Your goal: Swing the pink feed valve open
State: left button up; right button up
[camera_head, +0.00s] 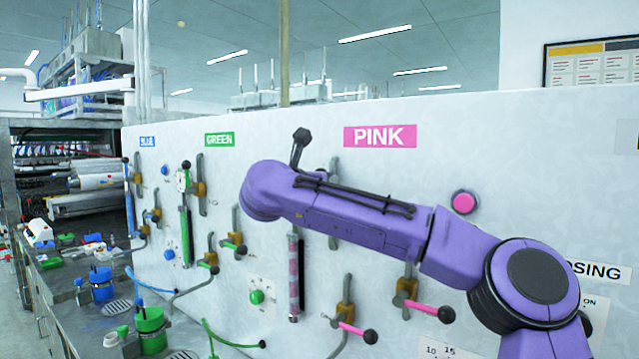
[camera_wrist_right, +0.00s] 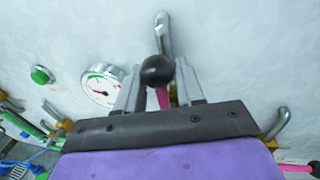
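The pink label (camera_head: 380,136) marks the pink column on the white panel. In the right wrist view, a pink valve handle (camera_wrist_right: 163,98) with a black ball end (camera_wrist_right: 157,70) lies between the two fingers of my right gripper (camera_wrist_right: 160,88). The fingers stand apart on either side and seem open, with no clear grip on the handle. A grey pipe (camera_wrist_right: 164,35) rises behind it. In the head view my purple right arm hides this valve and the gripper. Two lower pink handles (camera_head: 355,329) (camera_head: 428,308) with black balls show below the arm. My left gripper is not in view.
A round gauge (camera_wrist_right: 101,84) sits just left of the fingers, with a green button (camera_wrist_right: 41,75) farther left. A pink button (camera_head: 464,203) is right of the arm. Green valves (camera_head: 211,262) and a counter with green and blue pots (camera_head: 101,284) stand left.

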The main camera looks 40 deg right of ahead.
jog(key=o, duration=0.3)
jog(key=shift+w+f, duration=0.1)
jog(key=shift+w, duration=0.05)
jog(key=shift+a+b, duration=0.25)
jog(key=shift+b, duration=0.1)
jog(key=b+v, duration=0.4)
jog(key=v, duration=0.5)
jog(key=shift+s+a, duration=0.25)
jog(key=shift+s, duration=0.15)
jog(key=shift+a, duration=0.1)
